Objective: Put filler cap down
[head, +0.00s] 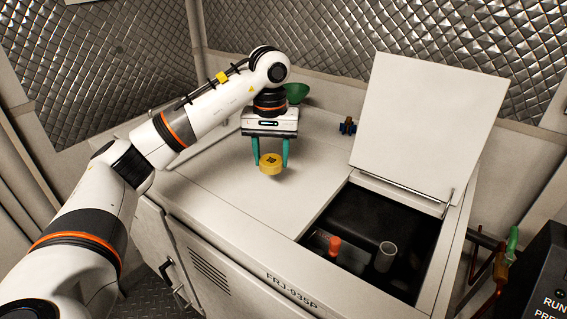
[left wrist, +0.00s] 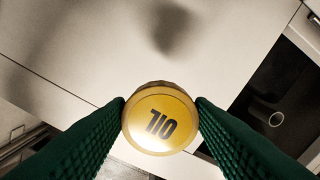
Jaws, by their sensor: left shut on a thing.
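The filler cap (head: 271,163) is a round yellow cap. In the left wrist view the cap (left wrist: 160,118) faces me with the letters OIL on it. My left gripper (head: 272,160) is shut on the cap, with one green finger on each side. In the head view the cap is at the fingertips, over the light cabinet top (head: 215,180), left of the open hatch. A dark blurred shadow lies on the top in the left wrist view. I cannot tell whether the cap touches the surface. My right gripper is not in view.
An open hatch shows a dark bay with a red-orange part (head: 335,245) and a grey open pipe (head: 386,256). Its white lid (head: 428,125) stands raised behind. A green funnel (head: 297,92) and a small blue and brown part (head: 347,126) are on the top's far side.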

